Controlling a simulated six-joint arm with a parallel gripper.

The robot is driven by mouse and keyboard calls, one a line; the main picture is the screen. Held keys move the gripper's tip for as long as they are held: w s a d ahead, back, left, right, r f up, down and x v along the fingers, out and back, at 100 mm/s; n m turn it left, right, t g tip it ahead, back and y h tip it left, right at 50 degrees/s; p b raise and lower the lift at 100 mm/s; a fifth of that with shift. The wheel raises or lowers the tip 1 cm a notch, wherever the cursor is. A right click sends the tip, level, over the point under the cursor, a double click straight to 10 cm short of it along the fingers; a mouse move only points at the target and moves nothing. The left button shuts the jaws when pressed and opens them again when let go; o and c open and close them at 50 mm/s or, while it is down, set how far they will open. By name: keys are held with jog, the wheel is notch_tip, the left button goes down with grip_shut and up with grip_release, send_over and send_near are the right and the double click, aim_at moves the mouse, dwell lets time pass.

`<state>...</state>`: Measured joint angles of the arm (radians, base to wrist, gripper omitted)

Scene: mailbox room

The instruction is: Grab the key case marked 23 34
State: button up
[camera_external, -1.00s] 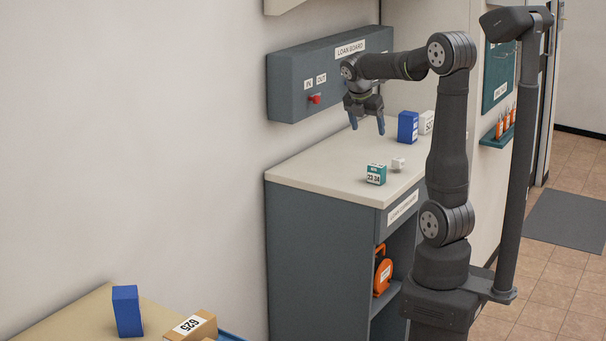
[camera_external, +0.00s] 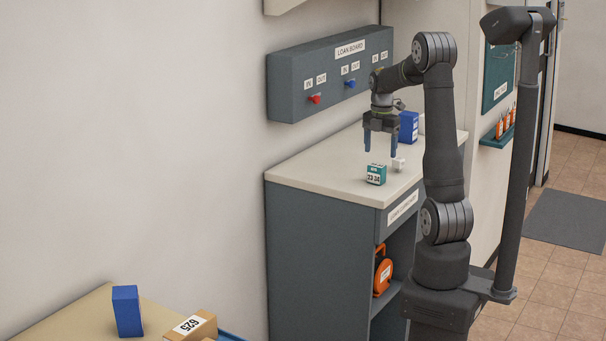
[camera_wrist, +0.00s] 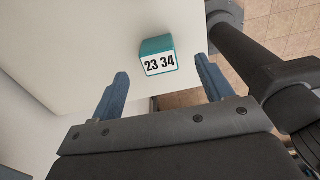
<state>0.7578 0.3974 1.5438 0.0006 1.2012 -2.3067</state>
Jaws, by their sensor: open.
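The key case marked 23 34 (camera_external: 376,174) is a small teal box with a white label. It stands on the pale counter top (camera_external: 310,172) near its front edge. In the wrist view the key case (camera_wrist: 158,57) shows its label upright, beyond the fingertips and between their lines. My gripper (camera_external: 380,151) is open and empty, pointing down above the counter, a little above and behind the case. Its two blue fingers also show in the wrist view (camera_wrist: 160,82), apart from the case.
A small white cube (camera_external: 398,164) sits close to the right of the case. A blue box (camera_external: 408,127) stands farther back, with a white box partly hidden beside it. The loan board (camera_external: 330,75) with red and blue switches hangs on the wall behind. The counter's left part is clear.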

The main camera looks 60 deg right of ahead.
aim_at(379, 164)
jog(key=f, duration=0.8)
jog(key=shift+w+f, duration=0.2)
jog(key=shift+f, duration=0.2)
jog(key=c, duration=1.1)
